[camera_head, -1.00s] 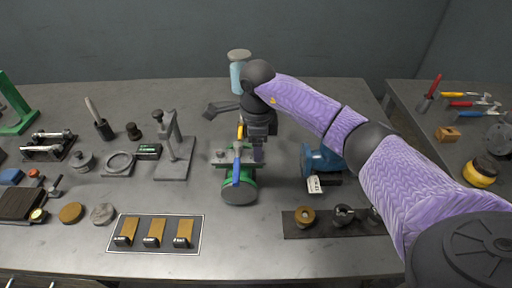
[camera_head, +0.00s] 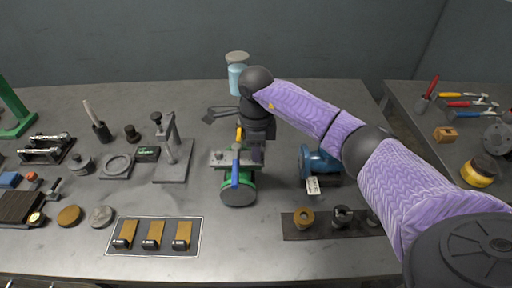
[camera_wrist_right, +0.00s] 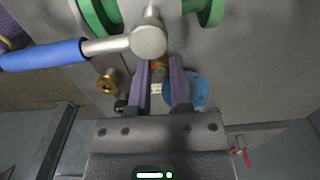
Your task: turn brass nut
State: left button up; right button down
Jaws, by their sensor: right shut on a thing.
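A small brass nut (camera_wrist_right: 159,70) shows between the two purple-grey fingers of my right gripper (camera_wrist_right: 160,90) in the right wrist view. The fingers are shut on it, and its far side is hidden. In the head view my right gripper (camera_head: 257,155) points down at the right side of the green valve (camera_head: 238,193), which has a lever with a blue handle (camera_head: 236,174). The nut itself is hidden there by the gripper and wrist. The blue handle also shows at the left in the right wrist view (camera_wrist_right: 42,55). My left gripper is not in view.
A blue pump (camera_head: 321,164) with a white tag stands right of the valve. A dark mat (camera_head: 322,231) with a brass ring (camera_head: 304,217) lies in front. A grey stand (camera_head: 174,172) is on the left. Bare tabletop lies between valve and front mat.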

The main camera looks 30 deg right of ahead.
jog(key=m+p, duration=0.2)
jog(key=m, duration=0.2)
jog(key=shift+r, duration=0.15)
jog(key=m+p, duration=0.2)
jog(key=m, duration=0.3)
jog(key=shift+m, duration=0.4)
jog(key=shift+m+p, duration=0.6)
jog(key=shift+m, duration=0.7)
jog(key=c, duration=0.5)
grip_release()
jog(key=shift+c, duration=0.2)
